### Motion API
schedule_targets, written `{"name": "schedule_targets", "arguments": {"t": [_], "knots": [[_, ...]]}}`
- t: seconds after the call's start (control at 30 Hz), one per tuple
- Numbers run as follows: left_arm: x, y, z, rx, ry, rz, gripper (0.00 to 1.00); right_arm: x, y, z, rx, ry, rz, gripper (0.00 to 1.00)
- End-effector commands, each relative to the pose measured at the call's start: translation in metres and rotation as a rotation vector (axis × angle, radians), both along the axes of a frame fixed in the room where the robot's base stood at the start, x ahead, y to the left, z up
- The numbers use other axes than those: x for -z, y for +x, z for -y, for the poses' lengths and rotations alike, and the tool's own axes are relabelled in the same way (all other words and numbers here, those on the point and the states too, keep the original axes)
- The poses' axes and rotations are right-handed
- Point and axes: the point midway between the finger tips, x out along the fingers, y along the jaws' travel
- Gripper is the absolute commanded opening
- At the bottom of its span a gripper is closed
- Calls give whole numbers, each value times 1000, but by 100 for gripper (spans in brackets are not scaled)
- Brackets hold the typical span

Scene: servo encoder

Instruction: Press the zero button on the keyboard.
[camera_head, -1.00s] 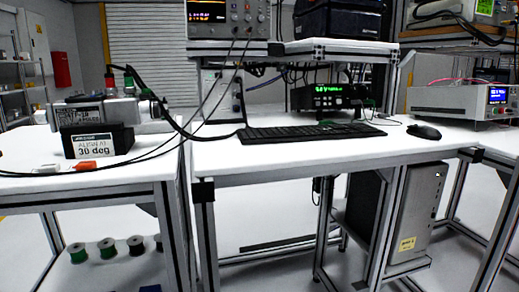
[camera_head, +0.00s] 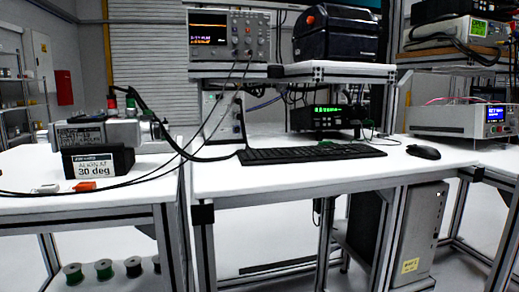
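The black keyboard (camera_head: 312,154) lies flat on the white top of the middle bench, toward its front half. Its single keys are too small to tell apart, so I cannot make out the zero button. Neither of my grippers is in the head view.
A black mouse (camera_head: 423,152) lies right of the keyboard. A green-display instrument (camera_head: 326,117) stands behind the keyboard. Bench front (camera_head: 290,180) is clear.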

Motion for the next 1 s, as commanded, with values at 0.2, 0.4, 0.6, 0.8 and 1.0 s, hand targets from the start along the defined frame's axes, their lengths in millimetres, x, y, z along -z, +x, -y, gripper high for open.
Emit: {"name": "schedule_targets", "arguments": {"t": [0.2, 0.4, 0.6, 0.8, 1.0], "knots": [[0, 0, 0, 0, 0, 0, 9, 0, 0, 0, 0, 0, 0, 50], [0, 0, 0, 0, 0, 0, 0, 0, 0, 0, 0, 0, 0, 50], [0, 0, 0, 0, 0, 0, 0, 0, 0, 0, 0, 0, 0, 50], [0, 0, 0, 0, 0, 0, 0, 0, 0, 0, 0, 0, 0, 50], [0, 0, 0, 0, 0, 0, 0, 0, 0, 0, 0, 0, 0, 50]]}}
